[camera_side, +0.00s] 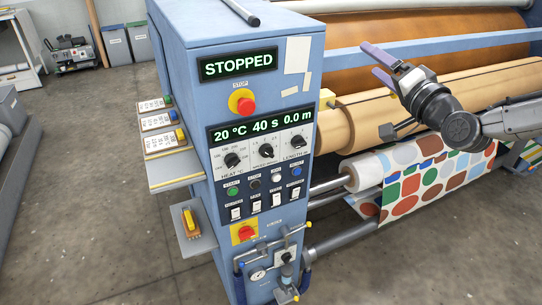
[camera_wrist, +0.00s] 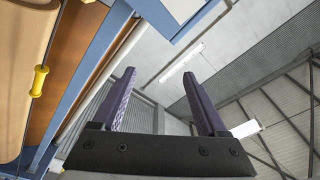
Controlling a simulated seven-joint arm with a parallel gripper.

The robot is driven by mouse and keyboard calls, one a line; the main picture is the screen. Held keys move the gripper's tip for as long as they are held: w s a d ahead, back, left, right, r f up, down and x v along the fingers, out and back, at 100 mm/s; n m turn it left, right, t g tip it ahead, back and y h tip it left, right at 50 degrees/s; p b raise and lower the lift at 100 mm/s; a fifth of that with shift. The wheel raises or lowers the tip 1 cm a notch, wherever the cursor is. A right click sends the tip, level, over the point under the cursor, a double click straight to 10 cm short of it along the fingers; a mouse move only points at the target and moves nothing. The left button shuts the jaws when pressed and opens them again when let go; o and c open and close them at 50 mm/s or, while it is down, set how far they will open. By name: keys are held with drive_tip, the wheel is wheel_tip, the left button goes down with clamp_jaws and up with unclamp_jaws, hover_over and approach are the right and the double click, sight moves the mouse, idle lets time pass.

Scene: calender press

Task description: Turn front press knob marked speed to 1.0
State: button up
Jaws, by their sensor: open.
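The press's blue control column shows three black knobs in a row under its readout in the side view. The middle one, the speed knob (camera_side: 266,150), has a small label below that is hard to read. The heat knob (camera_side: 232,160) is to its left and the length knob (camera_side: 298,141) to its right. My gripper (camera_side: 370,58) is open and empty, up and right of the column, well apart from the knobs. In the wrist view its purple fingers (camera_wrist: 158,73) are spread, with roof and wall behind; no knob shows there.
The upper display (camera_side: 237,65) reads STOPPED; the lower readout (camera_side: 262,123) shows 20 °C, 40 s, 0.0 m. A red stop button (camera_side: 245,105) sticks out above the knobs, coloured buttons (camera_side: 276,178) below. Shelves (camera_side: 177,169) jut out left. Rollers and dotted fabric (camera_side: 425,185) lie right.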

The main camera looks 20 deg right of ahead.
drive_tip(key=w+a+f+m+h, duration=0.1)
drive_tip(key=w+a+f, duration=0.2)
drive_tip(key=a+f, duration=0.35)
drive_tip(key=n+g+y, duration=0.1)
drive_tip(key=n+y, duration=0.2)
drive_tip(key=n, duration=0.1)
approach(270, 155)
drive_tip(key=w, duration=0.9)
drive_tip(key=shift+w+a+r, duration=0.1)
drive_tip(key=shift+w+a, duration=0.05)
drive_tip(key=shift+w, duration=0.1)
clamp_jaws()
